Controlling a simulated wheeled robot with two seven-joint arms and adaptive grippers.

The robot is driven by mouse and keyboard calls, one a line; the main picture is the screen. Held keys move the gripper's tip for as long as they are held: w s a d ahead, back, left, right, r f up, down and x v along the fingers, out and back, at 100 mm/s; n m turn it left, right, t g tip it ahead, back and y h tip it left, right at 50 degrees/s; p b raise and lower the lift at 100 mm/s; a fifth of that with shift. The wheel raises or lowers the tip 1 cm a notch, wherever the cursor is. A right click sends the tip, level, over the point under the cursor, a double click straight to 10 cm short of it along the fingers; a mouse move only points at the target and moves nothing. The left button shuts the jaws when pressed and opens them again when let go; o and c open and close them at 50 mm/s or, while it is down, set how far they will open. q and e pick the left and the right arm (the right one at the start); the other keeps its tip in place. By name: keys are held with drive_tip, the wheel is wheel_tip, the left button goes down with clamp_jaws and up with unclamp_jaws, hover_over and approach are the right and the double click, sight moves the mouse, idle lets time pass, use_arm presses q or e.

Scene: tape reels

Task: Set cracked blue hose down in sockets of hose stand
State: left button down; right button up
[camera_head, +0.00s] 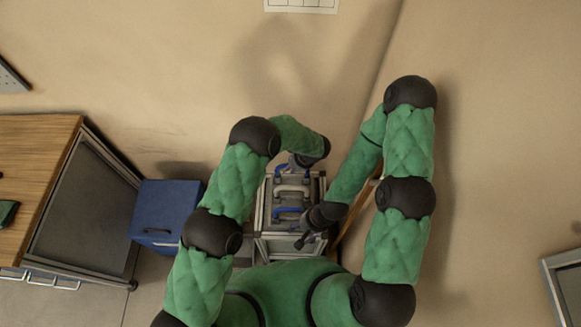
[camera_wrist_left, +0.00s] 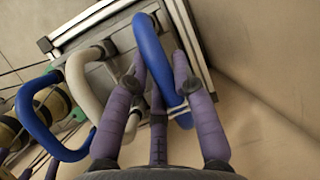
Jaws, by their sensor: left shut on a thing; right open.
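The hose stand (camera_head: 262,213) is a grey metal frame below my arms in the head view, with its edge also in the left wrist view (camera_wrist_left: 100,22). My left gripper (camera_head: 292,164) is shut on a blue hose (camera_wrist_left: 149,48) at the stand's far end. The hose's upper part (camera_head: 277,172) shows beside the gripper; no crack is visible, and I cannot tell whether its ends touch the sockets. A beige hose (camera_wrist_left: 80,85) and another blue hose (camera_wrist_left: 36,122) lie alongside it. My right gripper (camera_head: 304,240) is open and empty near the stand's near right side.
A blue box (camera_head: 165,212) stands left of the stand, beside a wood-topped workbench (camera_head: 40,150). The wall is close behind and to the right.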

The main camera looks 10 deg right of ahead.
use_arm(q)
drive_tip(key=shift+f+b, duration=0.55)
drive_tip(key=shift+b, duration=0.25)
idle(0.4)
drive_tip(key=c, duration=1)
unclamp_jaws()
drive_tip(key=shift+o, duration=0.2)
drive_tip(key=v, duration=1.2)
drive_tip(key=shift+s+f, duration=0.1)
